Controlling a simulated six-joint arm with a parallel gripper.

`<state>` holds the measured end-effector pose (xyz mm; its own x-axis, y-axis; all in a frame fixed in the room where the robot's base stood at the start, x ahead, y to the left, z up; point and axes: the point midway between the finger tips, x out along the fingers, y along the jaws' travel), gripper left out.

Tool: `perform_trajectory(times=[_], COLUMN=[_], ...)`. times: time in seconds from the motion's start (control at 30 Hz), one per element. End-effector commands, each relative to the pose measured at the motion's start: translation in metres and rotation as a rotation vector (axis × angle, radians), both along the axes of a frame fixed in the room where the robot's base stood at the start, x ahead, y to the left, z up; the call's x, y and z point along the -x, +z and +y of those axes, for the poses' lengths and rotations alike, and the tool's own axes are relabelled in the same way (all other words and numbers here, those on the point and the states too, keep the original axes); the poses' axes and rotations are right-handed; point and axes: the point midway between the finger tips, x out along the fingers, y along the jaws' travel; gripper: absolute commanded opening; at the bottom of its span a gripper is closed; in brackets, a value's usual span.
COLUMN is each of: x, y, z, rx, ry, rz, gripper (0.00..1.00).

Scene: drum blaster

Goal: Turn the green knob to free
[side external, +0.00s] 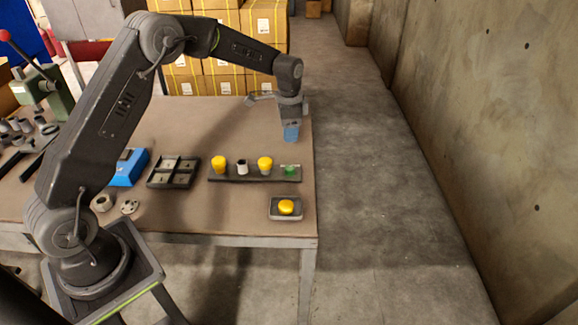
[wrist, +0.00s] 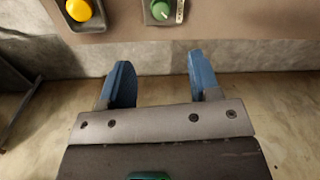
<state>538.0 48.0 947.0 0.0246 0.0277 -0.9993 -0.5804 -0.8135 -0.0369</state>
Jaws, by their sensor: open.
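The green knob (side external: 290,169) sits at the right end of a dark strip (side external: 228,176) on the table, near the table's right edge. In the wrist view the green knob (wrist: 160,10) is at the top edge, partly cut off, with a pale marking line on it and a pale label beside it. My gripper (side external: 291,133) is above and behind the knob in the side view, pointing down. In the wrist view its blue fingers (wrist: 162,82) are spread apart with nothing between them. The knob is beyond the fingertips, not touched.
Two yellow knobs (side external: 219,164) and a pale cylinder (side external: 242,167) share the strip. A yellow button (side external: 286,207) sits in a small tray in front, also in the wrist view (wrist: 79,9). A divided black tray (side external: 174,171) and blue box (side external: 129,167) are left. Boxes stand behind.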

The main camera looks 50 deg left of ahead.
Motion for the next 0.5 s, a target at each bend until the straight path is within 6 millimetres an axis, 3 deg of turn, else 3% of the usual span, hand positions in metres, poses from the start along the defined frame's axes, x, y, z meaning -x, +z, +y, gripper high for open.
perform_trajectory(times=[0.27, 0.5], x=[-0.002, -0.003], y=[-0.029, -0.079], z=[0.002, 0.003], rx=[0.001, 0.001], ry=[-0.008, -0.007], rz=[0.009, 0.01], gripper=[0.57, 0.57])
